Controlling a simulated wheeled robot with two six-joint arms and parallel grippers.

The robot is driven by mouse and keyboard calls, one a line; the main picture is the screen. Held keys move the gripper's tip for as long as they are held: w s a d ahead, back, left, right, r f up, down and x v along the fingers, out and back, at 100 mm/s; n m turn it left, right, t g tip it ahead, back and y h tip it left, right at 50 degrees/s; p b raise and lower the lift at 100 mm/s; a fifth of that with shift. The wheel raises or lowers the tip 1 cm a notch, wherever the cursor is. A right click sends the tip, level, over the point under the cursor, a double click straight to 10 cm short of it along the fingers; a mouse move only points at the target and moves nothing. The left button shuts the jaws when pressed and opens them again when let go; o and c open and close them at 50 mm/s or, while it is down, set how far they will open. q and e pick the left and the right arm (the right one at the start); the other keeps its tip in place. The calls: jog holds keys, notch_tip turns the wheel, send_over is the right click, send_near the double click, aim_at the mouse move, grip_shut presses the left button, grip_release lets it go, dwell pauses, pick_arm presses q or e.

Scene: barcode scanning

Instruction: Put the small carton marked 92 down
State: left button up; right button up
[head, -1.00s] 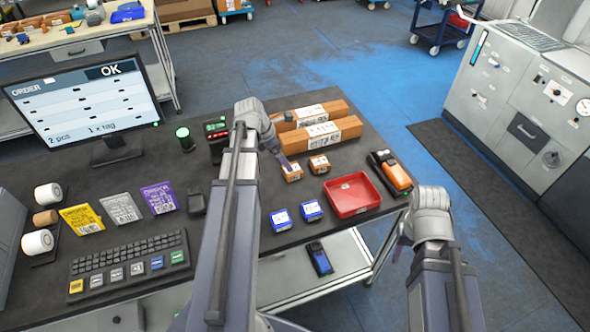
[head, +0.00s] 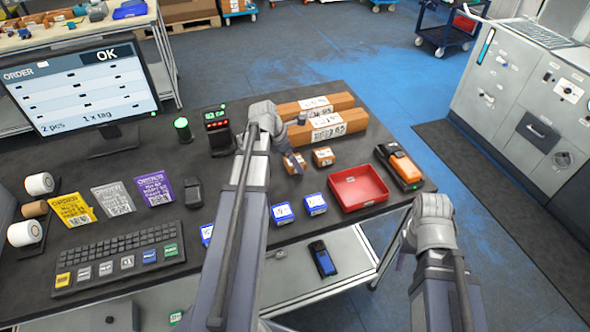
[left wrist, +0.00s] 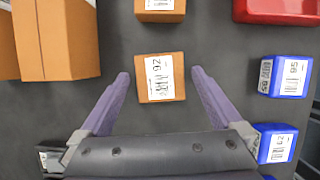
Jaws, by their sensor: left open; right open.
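The small orange carton marked 92 (left wrist: 160,77) shows in the left wrist view between the two fingers of my left gripper (left wrist: 160,74), with a gap on each side. It looks to rest upright on the dark table. In the head view the carton (head: 293,165) is at the left of two small orange cartons, partly hidden by a finger. My left gripper is open and holds nothing. My right gripper (head: 403,250) is open and empty, off the table's right front edge; its fingers are mostly hidden.
A second small orange carton (head: 323,156) stands just right. Long orange cartons (head: 335,122) lie behind, a red tray (head: 358,205) right. Blue cartons (head: 315,204) stand in front. An orange-black scanner (head: 400,167) lies near the right edge. A monitor (head: 80,85) reads OK.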

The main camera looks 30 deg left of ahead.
pick_arm(q)
jog(key=shift+c, duration=0.2)
grip_shut()
notch_tip(320, 180, up, 10)
jog(key=p, duration=1)
jog(key=shift+f, duration=0.2)
dwell(0.3)
